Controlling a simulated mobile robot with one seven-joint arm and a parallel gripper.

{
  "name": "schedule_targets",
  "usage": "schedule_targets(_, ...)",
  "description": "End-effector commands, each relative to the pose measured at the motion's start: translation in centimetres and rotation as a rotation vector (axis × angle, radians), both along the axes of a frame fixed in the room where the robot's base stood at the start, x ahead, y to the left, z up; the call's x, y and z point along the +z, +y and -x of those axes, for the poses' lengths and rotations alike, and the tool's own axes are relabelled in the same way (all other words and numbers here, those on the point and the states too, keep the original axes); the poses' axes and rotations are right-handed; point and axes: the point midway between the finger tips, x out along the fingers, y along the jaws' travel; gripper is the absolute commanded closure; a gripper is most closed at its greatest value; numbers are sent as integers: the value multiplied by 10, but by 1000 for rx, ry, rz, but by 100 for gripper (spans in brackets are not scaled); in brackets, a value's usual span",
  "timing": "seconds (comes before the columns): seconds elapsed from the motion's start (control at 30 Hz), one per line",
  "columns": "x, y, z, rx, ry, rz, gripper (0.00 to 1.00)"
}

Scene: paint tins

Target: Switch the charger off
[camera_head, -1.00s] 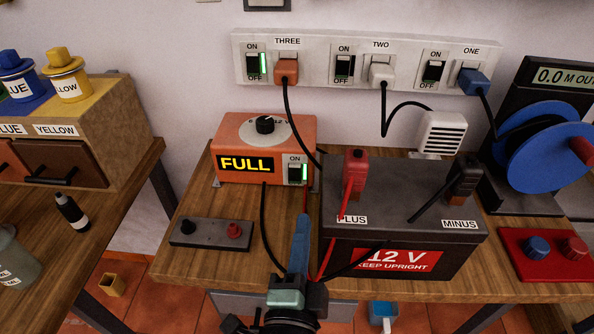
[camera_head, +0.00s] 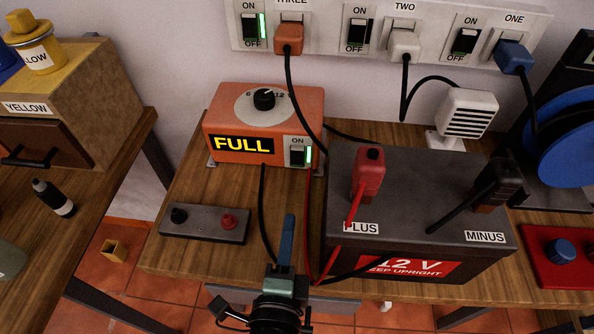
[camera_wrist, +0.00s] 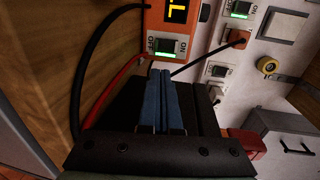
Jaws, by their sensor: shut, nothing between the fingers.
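The orange charger (camera_head: 265,125) stands on the wooden bench with a lit yellow FULL display. Its ON rocker switch (camera_head: 299,154) at the lower right front has a lit green strip; the switch also shows in the wrist view (camera_wrist: 166,47). The red clamp (camera_head: 367,172) is on the battery's PLUS post and the black clamp (camera_head: 497,185) is at MINUS. My gripper (camera_head: 287,240) is shut and empty, its blue fingers below the charger at the bench's front. In the wrist view the fingertips (camera_wrist: 160,75) are just short of the switch, apart from it.
The 12 V battery (camera_head: 425,190) stands right of my gripper. Black and red charger leads run close beside my fingers. A grey strip with two posts (camera_head: 205,223) lies at the left. A wall strip (camera_head: 325,35) carries switches and plugs THREE, TWO and ONE.

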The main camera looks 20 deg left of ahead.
Motion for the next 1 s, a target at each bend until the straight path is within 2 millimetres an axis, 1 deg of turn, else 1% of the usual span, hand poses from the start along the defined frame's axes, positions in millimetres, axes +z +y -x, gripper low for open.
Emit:
schedule_targets(0.17, -2, 7, -23, 1, -2, 0, 100)
schedule_targets(0.5, -11, 23, -80, 1, -2, 0, 100)
schedule_targets(0.7, -15, 32, -109, 1, -1, 0, 100)
schedule_targets(0.83, -17, 35, -121, 0, -1, 0, 100)
schedule_targets(1.0, -18, 37, -128, -1, 0, 1, 100)
